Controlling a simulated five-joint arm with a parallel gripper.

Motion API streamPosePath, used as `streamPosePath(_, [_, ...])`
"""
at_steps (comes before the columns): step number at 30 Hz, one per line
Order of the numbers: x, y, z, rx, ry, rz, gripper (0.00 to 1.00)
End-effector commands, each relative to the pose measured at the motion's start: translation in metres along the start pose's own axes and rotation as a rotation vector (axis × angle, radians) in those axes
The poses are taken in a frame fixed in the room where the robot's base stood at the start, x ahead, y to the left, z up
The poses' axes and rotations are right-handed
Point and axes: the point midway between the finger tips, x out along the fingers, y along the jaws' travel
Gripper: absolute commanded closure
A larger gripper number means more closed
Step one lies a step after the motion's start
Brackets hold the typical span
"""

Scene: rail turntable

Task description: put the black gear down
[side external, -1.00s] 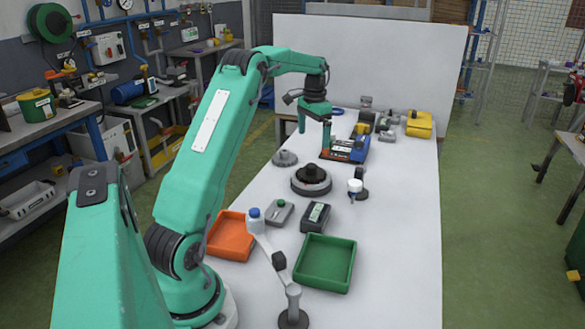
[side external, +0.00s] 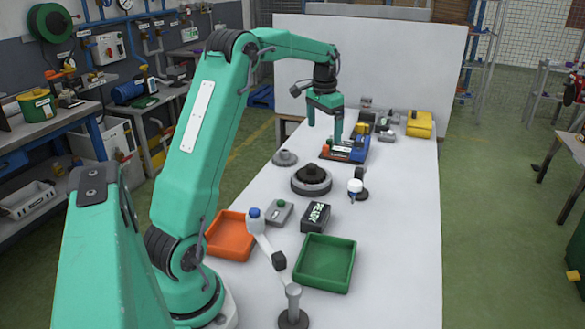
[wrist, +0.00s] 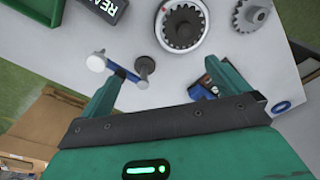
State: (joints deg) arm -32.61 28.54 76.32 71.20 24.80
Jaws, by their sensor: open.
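The black gear (side external: 312,171) sits on the round turntable (side external: 312,187) in the middle of the table. In the wrist view the black gear (wrist: 183,27) lies flat inside the turntable's pale ring (wrist: 162,33). My gripper (side external: 325,127) is beyond the turntable, raised above the table near the blue-and-black device (side external: 357,152). Its two fingers are wide apart in the wrist view (wrist: 168,88), with nothing between them. The gear is clear of both fingers.
A grey gear (side external: 285,157) lies left of the turntable. A small stand with a white head (side external: 355,186) is to its right. A dark box (side external: 315,218) reads READY. Orange (side external: 230,238) and green (side external: 325,263) trays are nearer; a yellow case (side external: 419,124) is far right.

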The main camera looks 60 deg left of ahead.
Motion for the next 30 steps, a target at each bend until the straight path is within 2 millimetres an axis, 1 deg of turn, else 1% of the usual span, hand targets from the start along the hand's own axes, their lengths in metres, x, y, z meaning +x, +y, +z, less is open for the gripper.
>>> streamPosePath(1, [-0.011, 0.014, 0.003, 0.008, 0.014, -0.005, 0.00])
streamPosePath(6, [-0.037, 0.053, 0.019, 0.023, 0.057, -0.016, 0.00])
streamPosePath(11, [-0.057, 0.087, 0.038, 0.034, 0.099, -0.022, 0.00])
streamPosePath(15, [-0.071, 0.116, 0.058, 0.046, 0.136, -0.025, 0.00])
streamPosePath(22, [-0.087, 0.158, 0.097, 0.064, 0.199, -0.022, 0.00])
streamPosePath(30, [-0.093, 0.198, 0.148, 0.085, 0.273, -0.009, 0.00])
